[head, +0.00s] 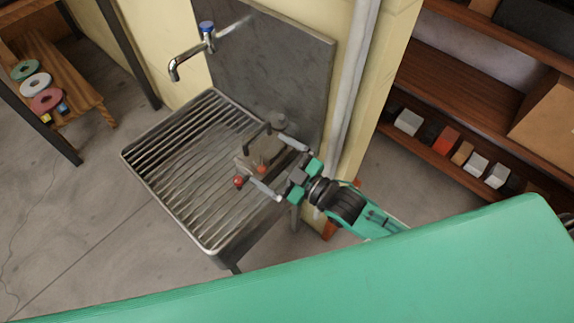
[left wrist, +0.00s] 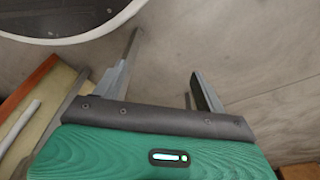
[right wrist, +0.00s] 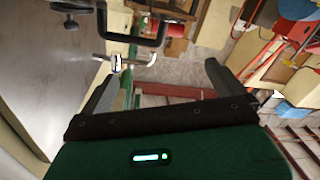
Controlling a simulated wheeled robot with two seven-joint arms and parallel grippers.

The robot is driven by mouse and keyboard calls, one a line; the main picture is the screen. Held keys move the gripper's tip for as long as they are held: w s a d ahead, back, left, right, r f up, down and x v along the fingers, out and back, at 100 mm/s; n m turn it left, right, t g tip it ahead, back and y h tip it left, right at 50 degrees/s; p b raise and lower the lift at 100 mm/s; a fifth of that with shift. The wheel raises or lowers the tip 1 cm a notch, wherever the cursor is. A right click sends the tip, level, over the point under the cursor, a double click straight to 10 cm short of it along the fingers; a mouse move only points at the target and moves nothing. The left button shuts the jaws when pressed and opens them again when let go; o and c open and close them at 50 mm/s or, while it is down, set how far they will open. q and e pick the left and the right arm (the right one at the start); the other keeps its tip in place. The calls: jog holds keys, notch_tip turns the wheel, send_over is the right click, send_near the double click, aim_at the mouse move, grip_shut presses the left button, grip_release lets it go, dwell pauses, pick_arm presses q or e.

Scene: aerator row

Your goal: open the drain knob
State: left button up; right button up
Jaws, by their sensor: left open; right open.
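A grey block-like fitting (head: 258,153) with a dark bent handle stands over the right side of the slatted metal sink (head: 145,170). A small red ball-shaped knob (head: 238,181) shows at its front left, and another red knob (head: 262,170) is beside it. I cannot tell for sure which is the drain knob. My right gripper (head: 267,160) is open, its fingers reaching left to either side of the fitting; I cannot tell whether they touch it. In the right wrist view a dark C-shaped handle (right wrist: 158,33) lies beyond the open fingers. My left gripper (left wrist: 165,58) is open and empty.
A tap (head: 190,55) with a blue top sticks out from the grey back panel (head: 285,75). A pale vertical pipe (head: 355,90) runs close beside my right arm. Shelves (head: 455,90) with boxes stand at right, a wooden bench (head: 62,75) at far left.

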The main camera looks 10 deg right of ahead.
aim_at(244, 144)
jog(key=x, duration=0.9)
jog(key=shift+w+a, duration=0.2)
jog(key=shift+w, duration=0.05)
grip_shut()
jog(key=shift+s+f, duration=0.15)
jog(key=shift+f, duration=0.1)
dwell(0.4)
jog(key=shift+f, duration=0.1)
jog(key=shift+c, duration=1.5)
grip_release()
jog(key=shift+w+d, duration=0.2)
jog(key=o, duration=0.3)
jog(key=shift+a+r, duration=0.15)
jog(key=shift+r, duration=0.15)
